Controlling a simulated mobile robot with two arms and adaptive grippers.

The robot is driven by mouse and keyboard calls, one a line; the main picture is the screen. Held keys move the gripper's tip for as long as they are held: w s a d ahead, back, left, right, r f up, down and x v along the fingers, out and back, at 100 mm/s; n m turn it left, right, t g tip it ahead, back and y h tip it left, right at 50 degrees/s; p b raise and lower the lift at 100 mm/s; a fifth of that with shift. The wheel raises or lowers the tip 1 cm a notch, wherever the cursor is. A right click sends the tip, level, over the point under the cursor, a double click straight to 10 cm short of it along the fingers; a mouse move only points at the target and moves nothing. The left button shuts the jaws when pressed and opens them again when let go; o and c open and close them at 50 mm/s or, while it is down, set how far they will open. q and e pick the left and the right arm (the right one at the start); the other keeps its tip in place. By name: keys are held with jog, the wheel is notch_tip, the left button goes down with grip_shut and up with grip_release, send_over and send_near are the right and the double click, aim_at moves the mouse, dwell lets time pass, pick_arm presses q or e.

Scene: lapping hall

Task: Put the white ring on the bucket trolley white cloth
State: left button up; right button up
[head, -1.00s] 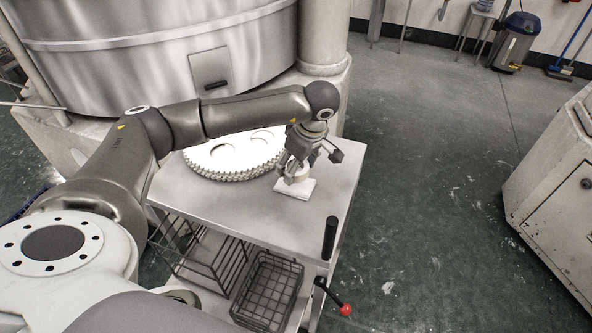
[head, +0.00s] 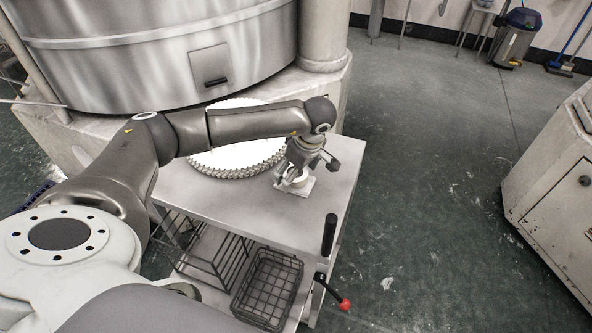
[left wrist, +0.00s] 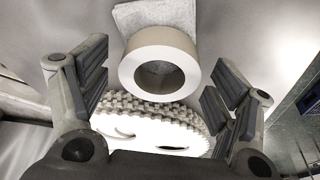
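The white ring (left wrist: 182,52) is a short hollow cylinder and lies between the spread fingers of my left gripper (left wrist: 160,95) in the left wrist view, with a gap on both sides. It overlaps the white cloth (left wrist: 133,22) and appears to rest on it; the contact is hidden. In the head view, my left gripper (head: 292,180) is low over the trolley top (head: 240,217), with the ring partly hidden beneath it and the white cloth (head: 305,192) showing beside it. My right gripper is out of view.
A large white toothed disc (head: 225,160) lies on the trolley behind my gripper. A black handle (head: 329,236) rises at the right edge, and wire baskets (head: 268,287) hang below. A big metal machine (head: 160,60) stands behind. The trolley's front surface is clear.

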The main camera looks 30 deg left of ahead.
aim_at(305, 178)
pick_arm(q)
jog(key=shift+r, duration=0.3)
jog(key=b+v, duration=0.2)
jog(key=v, duration=0.9)
jog(key=shift+r, duration=0.35)
jog(key=shift+w+d, duration=0.1)
